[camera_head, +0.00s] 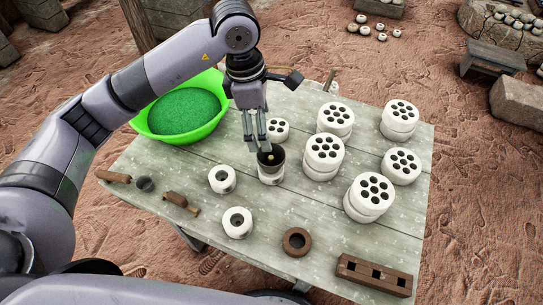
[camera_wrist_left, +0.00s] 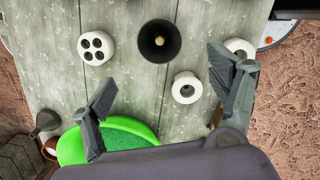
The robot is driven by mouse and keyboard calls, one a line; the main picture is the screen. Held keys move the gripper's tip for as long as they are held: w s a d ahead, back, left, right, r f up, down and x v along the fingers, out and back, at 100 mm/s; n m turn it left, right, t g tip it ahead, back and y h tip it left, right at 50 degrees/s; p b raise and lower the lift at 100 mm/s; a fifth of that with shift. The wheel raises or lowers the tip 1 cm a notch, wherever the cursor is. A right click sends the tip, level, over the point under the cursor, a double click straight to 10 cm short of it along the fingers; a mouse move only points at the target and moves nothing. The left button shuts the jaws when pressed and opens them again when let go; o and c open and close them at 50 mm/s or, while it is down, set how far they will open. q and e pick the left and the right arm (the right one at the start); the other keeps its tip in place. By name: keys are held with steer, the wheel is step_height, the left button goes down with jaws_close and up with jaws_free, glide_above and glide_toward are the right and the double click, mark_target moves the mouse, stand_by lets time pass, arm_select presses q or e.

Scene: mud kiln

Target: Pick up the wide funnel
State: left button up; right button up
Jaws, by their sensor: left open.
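The wide funnel (camera_head: 266,157) is a dark, round, open-mouthed cone with a small pale spot in its middle. It sits upright on top of a white cylindrical piece (camera_head: 271,178) near the middle of the table. In the left wrist view the funnel (camera_wrist_left: 160,36) shows from above as a dark circle at the top centre. My left gripper (camera_head: 255,138) points down just above and behind the funnel, apart from it or nearly touching; I cannot tell the exact gap. Its fingers (camera_wrist_left: 165,78) are spread wide with nothing between them. My right gripper is not in view.
White multi-hole cylinders (camera_head: 323,155) fill the table's right side, one small one (camera_head: 276,130) close behind the funnel. White rings (camera_head: 222,179) stand left. A green basin (camera_head: 217,124), wooden-handled tools (camera_head: 117,177), a brown ring (camera_head: 297,233) and a brown holed block (camera_head: 375,282) lie around.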

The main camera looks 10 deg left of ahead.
mark_target(271, 157)
arm_select(q)
steer(key=f, duration=0.4)
steer(key=d+f, duration=0.1)
steer(key=f, duration=0.1)
steer(key=shift+w+f+p, duration=0.2)
steer(key=shift+f+p, duration=0.1)
steer(key=shift+f, duration=0.3)
steer(key=f, duration=0.2)
steer(key=d+f+p, duration=0.1)
steer(key=f, duration=0.1)
steer(key=shift+f, duration=0.4)
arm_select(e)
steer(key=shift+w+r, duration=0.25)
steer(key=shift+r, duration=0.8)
arm_select(q)
steer(key=shift+c, duration=0.2)
steer(key=c, duration=0.8)
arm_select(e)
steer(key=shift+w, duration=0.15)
